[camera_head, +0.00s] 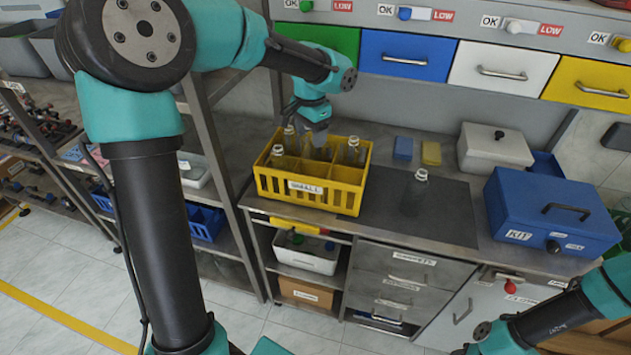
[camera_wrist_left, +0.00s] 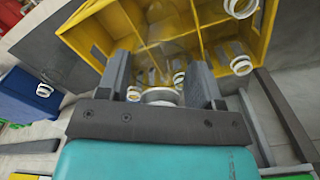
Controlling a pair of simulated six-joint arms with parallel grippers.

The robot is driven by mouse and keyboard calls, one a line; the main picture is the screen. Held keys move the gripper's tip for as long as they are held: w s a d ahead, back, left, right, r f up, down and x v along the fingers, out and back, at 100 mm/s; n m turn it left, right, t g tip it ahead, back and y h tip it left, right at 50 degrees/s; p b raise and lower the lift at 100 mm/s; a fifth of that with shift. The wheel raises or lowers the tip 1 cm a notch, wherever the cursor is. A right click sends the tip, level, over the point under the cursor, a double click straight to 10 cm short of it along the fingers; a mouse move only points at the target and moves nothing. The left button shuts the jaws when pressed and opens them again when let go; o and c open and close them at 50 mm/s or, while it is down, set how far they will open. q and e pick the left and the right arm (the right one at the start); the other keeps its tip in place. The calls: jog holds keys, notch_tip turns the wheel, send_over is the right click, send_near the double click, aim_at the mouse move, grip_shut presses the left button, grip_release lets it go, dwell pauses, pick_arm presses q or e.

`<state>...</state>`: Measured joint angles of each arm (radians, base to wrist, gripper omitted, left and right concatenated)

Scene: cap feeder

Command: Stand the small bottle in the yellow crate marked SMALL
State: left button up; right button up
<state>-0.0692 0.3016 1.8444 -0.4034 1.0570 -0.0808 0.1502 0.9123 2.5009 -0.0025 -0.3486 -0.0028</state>
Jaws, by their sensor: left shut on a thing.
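The yellow crate marked SMALL (camera_head: 345,197) stands on the workbench, and its dividers show in the left wrist view (camera_wrist_left: 95,27). My left gripper (camera_head: 319,140) is over the crate, pointing down. It is shut on a clear small bottle, whose pale neck ring (camera_wrist_left: 161,97) shows between the fingers in the left wrist view. The bottle looks upright, with its lower part down among the dividers. I cannot tell whether its base touches the crate floor. Other clear bottles (camera_head: 279,156) stand in the crate's compartments. My right gripper is out of view.
Another clear bottle (camera_head: 418,190) stands on the dark mat (camera_head: 450,215) right of the crate. Blue (camera_head: 403,148) and yellow (camera_head: 431,153) blocks lie behind. A grey box (camera_head: 495,150) and a blue KIT box (camera_head: 550,220) stand at the right. Coloured drawers (camera_head: 405,58) line the back.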

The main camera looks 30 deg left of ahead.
aim_at(311, 163)
pick_arm(q)
jog(key=shift+f, duration=3.15)
jog(key=shift+f, duration=1.85)
jog(key=shift+f, duration=0.15)
jog(key=o, duration=1.1)
notch_tip(311, 163, up, 12)
jog(key=shift+r, duration=0.15)
